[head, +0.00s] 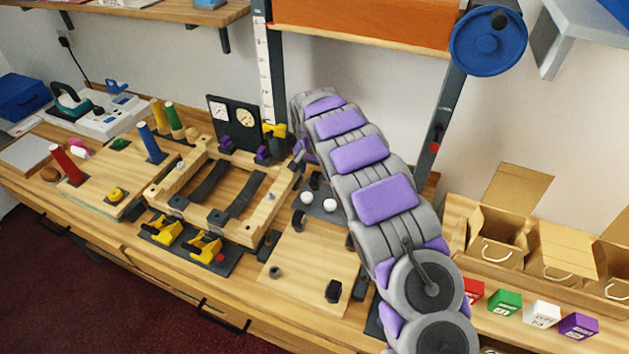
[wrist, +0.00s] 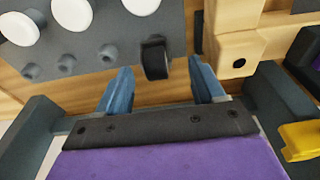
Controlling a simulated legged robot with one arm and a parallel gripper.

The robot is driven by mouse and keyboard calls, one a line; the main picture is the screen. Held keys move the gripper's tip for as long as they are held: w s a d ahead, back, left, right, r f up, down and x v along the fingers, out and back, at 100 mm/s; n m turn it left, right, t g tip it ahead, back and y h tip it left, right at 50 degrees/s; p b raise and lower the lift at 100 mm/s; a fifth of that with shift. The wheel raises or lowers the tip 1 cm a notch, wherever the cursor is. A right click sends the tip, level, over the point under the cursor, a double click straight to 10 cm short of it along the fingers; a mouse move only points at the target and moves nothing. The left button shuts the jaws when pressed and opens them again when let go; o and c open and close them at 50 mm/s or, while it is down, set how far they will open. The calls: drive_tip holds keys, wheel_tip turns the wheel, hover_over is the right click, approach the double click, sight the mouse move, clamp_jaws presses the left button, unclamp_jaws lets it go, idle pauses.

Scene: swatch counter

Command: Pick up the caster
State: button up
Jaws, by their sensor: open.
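The caster (wrist: 155,58), a small black wheel, is at the edge of a dark grey plate (wrist: 120,40) in the wrist view. My gripper (wrist: 162,84) is open, with its two blue fingers apart. The caster shows just beyond the gap between the fingertips, nearer the left finger, and nothing is held. In the head view my gripper (head: 299,158) is low behind the plate (head: 322,188), partly hidden by my arm. I cannot clearly pick out the caster there.
White round knobs (wrist: 70,12) and grey pegs stand on the plate beside the caster. A wooden frame (wrist: 235,50) rises close on the right in the wrist view. A wooden board (head: 305,265) with black parts lies at the bench front. Open boxes (head: 495,215) stand right.

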sight(315, 173)
drive_tip(key=f, duration=0.2)
drive_tip(key=f+b, duration=0.1)
drive_tip(key=f, duration=0.1)
drive_tip(key=shift+w+d, duration=0.25)
drive_tip(key=shift+d, duration=0.1)
drive_tip(key=shift+a, duration=0.15)
drive_tip(key=shift+c, duration=1.4)
drive_tip(key=c, duration=0.8)
